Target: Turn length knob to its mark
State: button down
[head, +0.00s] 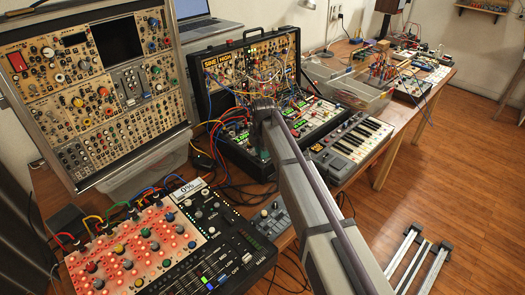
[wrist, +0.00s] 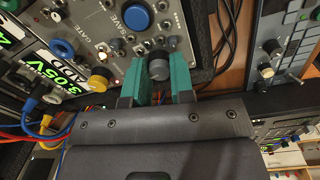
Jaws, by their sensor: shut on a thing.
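My gripper (wrist: 157,78) has two teal fingers, shut on a dark grey round knob (wrist: 159,66) with one finger on each side of it. The knob sits near the lower edge of a grey panel (wrist: 105,22). I cannot read a label for the knob, and its mark is not discernible. In the head view my arm reaches forward to the open black synth case (head: 204,100). There my own arm covers the knob and most of the fingers.
A blue button (wrist: 138,17) and a yellow knob (wrist: 98,82) are close to the fingers. Patch cables (wrist: 45,122) hang at the left. A red-lit mixer (head: 120,262), a tall module rack (head: 185,95) and a small keyboard (head: 352,140) crowd the bench. The wooden floor at right is mostly open.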

jog(key=c, duration=1.3)
grip_release()
jog(key=shift+o, duration=0.2)
jog(key=shift+r, duration=0.1)
notch_tip(320, 180, up, 11)
jog(key=p, duration=1.1)
jog(key=shift+s, duration=0.15)
jog(key=shift+d+f, duration=0.1)
jog(key=shift+f, duration=0.1)
